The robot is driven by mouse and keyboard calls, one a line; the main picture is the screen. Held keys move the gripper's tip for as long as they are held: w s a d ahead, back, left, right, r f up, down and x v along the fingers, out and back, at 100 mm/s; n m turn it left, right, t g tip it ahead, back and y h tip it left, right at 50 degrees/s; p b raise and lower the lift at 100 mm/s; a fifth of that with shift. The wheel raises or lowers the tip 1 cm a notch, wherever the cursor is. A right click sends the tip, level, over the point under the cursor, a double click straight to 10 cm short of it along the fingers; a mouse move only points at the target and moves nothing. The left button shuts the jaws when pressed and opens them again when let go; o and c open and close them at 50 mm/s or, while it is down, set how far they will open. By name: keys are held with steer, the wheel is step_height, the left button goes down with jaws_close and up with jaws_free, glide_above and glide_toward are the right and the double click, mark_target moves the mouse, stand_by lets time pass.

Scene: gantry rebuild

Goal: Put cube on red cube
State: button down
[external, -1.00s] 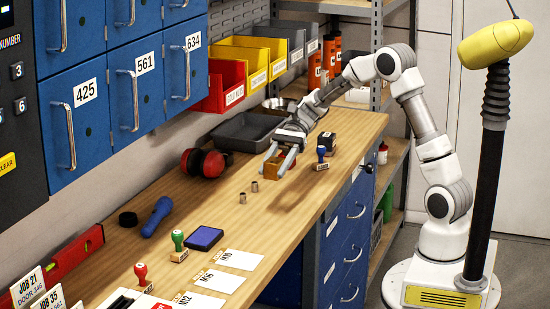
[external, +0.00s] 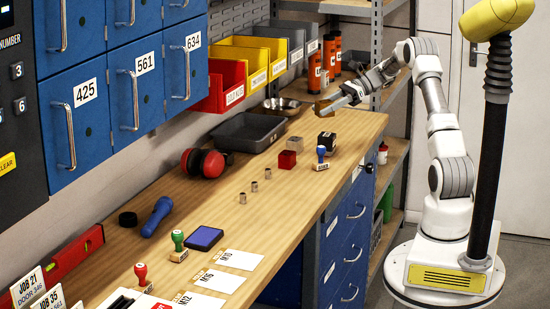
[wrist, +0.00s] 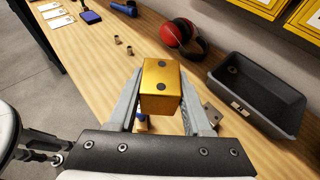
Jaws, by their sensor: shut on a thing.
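My gripper (external: 334,101) is shut on a gold cube (external: 322,108) and holds it in the air above the far end of the bench. In the wrist view the gold cube (wrist: 160,88), with dark dots on its faces, sits between the two fingers. The red cube (external: 287,159) rests on the bench, below and to the left of my gripper in the external view. I cannot make it out in the wrist view, where the held cube and fingers cover part of the bench. A grey-brown cube (external: 294,144) stands just behind the red cube.
A blue-handled stamp (external: 321,156) and a black stamp (external: 326,139) stand close to the right of the red cube.

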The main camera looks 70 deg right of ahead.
glide_above(287, 153)
step_height(287, 153, down, 7)
steer(key=shift+r+b, duration=0.1)
steer(key=shift+b, duration=0.25)
steer(key=shift+f, duration=2.05)
steer(key=shift+f, duration=0.1)
steer(key=shift+c, duration=1.6)
jaws_free()
steer(key=v, duration=1.2)
